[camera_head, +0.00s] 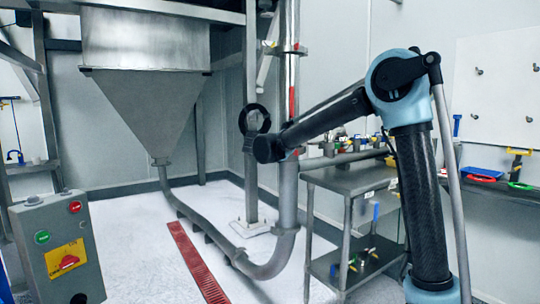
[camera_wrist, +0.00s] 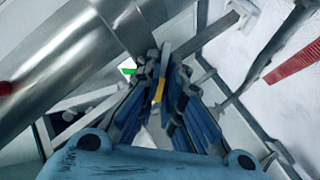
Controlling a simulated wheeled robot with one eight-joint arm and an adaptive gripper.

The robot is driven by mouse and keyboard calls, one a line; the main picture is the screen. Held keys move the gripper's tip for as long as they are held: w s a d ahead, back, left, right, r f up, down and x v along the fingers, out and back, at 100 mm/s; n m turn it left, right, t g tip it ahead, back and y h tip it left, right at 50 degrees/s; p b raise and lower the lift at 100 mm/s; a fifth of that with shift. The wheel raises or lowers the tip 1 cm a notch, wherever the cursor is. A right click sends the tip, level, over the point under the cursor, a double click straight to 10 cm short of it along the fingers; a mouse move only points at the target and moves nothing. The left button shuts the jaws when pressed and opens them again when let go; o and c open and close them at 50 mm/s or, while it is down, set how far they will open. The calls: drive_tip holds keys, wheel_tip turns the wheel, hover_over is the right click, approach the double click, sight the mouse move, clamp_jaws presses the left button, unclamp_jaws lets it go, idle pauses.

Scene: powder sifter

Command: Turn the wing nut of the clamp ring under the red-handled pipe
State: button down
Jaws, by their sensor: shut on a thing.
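The upright metal pipe (camera_head: 287,195) stands in the middle of the head view, with a red strip on its upper part. A large shiny pipe also fills the upper left of the wrist view (camera_wrist: 70,50). My gripper (camera_wrist: 164,72) has its blue fingers drawn together beside this pipe. They are shut on a thin grey piece (camera_wrist: 165,48), which looks like the wing nut; a yellow bit shows between the fingers. The fingers cover most of it, and I cannot make out the clamp ring clearly.
A steel hopper (camera_head: 145,100) hangs at upper left. A control box (camera_head: 58,250) stands at lower left. A red floor grate (camera_head: 198,265) lies left of the curved pipe. A steel table (camera_head: 345,180) with several small parts stands right of the pipe, behind my arm.

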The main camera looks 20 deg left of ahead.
drive_tip(key=shift+f, duration=0.1)
idle(0.3)
drive_tip(key=c, duration=1.7)
unclamp_jaws()
drive_tip(key=shift+s, duration=0.15)
drive_tip(key=v, duration=1.1)
drive_tip(key=shift+s, duration=0.25)
drive_tip(key=shift+d, duration=0.1)
